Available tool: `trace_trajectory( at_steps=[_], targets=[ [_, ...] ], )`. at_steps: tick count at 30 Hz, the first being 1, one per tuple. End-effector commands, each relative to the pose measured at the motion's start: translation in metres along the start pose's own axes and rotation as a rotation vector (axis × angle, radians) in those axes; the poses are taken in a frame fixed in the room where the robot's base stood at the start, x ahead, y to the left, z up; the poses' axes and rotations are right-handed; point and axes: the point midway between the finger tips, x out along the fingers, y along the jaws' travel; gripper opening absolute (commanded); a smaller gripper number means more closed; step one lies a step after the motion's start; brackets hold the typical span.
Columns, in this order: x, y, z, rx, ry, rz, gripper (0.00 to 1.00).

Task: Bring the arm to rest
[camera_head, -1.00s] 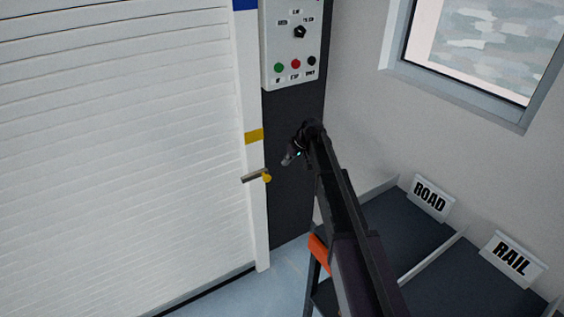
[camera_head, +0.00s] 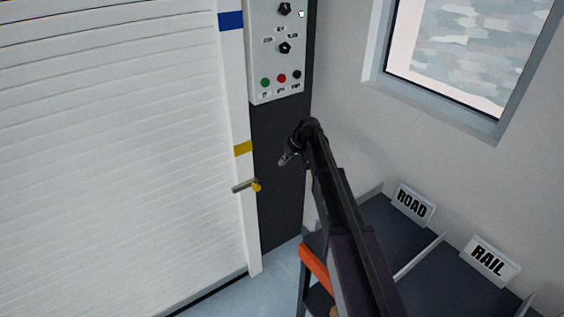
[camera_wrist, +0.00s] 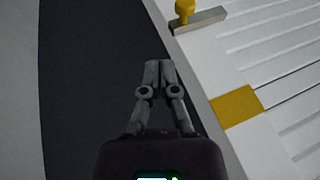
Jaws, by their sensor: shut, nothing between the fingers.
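My gripper (camera_head: 284,161) is shut and empty, held out in front of the dark panel (camera_head: 278,178) below the control box. In the wrist view my gripper (camera_wrist: 160,64) shows its two fingers together against the dark panel. My arm reaches up from the lower right to it. A latch with a yellow knob (camera_head: 256,186) on the white door post is to the left of and below the gripper in the head view. The latch (camera_wrist: 203,20) also shows at the top of the wrist view, apart from the fingers.
A white roller shutter (camera_head: 110,150) fills the left. The control box (camera_head: 278,55) has knobs and green, red and black buttons. Dark trays labelled ROAD (camera_head: 413,203) and RAIL (camera_head: 489,261) stand at the lower right, near my arm. A window (camera_head: 455,50) is at upper right.

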Motion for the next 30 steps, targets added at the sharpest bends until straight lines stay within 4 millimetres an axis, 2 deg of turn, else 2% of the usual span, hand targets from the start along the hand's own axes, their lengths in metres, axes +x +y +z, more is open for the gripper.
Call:
trace_trajectory(
  at_steps=[12, 17, 20, 23, 30],
  targets=[
    [0.001, -0.001, 0.000, -0.001, -0.001, 0.000, 0.00],
    [-0.007, -0.003, 0.017, 0.019, -0.014, 0.016, 0.00],
    [-0.017, -0.006, 0.040, 0.049, -0.035, 0.040, 0.00],
    [-0.031, -0.011, 0.072, 0.092, -0.064, 0.075, 0.00],
    [-0.074, -0.024, 0.172, 0.243, -0.150, 0.201, 0.00]
  ],
)
